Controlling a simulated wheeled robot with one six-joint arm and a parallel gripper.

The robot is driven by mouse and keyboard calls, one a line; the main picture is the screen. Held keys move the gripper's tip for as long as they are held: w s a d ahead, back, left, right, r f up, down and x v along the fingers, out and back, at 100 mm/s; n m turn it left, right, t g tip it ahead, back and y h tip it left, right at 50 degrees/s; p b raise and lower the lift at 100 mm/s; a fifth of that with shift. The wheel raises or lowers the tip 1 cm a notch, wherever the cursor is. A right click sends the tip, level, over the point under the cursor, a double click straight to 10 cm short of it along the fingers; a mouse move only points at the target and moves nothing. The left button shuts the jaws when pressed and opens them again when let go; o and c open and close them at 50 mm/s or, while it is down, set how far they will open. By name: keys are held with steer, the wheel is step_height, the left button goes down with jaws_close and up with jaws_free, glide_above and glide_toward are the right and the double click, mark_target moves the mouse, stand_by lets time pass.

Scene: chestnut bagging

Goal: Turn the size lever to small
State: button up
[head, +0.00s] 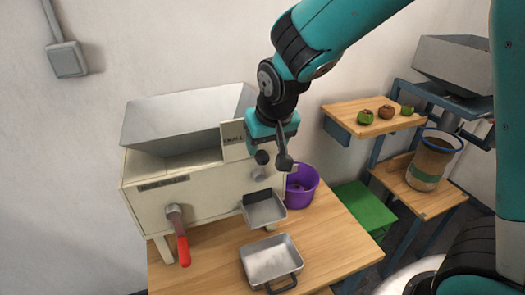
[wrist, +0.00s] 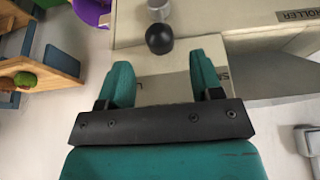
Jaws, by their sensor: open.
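The size lever shows in the wrist view as a black ball knob (wrist: 160,38) with a pale metal piece behind it. The knob lies just past my fingertips, roughly midway between them, and is not gripped. My gripper (wrist: 160,75) is open and empty. In the head view my gripper (head: 272,138) is at the right front of the cream machine (head: 205,200), beside a plate (head: 235,150) marked SMALL. Dark round shapes show below it there; I cannot tell surely which is the knob. The plate's lettering is partly hidden by my gripper in the wrist view.
A red-handled crank (head: 181,240) hangs at the machine's front left. A metal chute (head: 264,209) sits above a metal pan (head: 271,260) on the wooden table (head: 325,245). A purple bucket (head: 302,186) stands close right.

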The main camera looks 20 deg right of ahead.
mark_target(262, 154)
steer(key=shift+p+x, duration=0.35)
steer(key=shift+x, duration=2.35)
jaws_close()
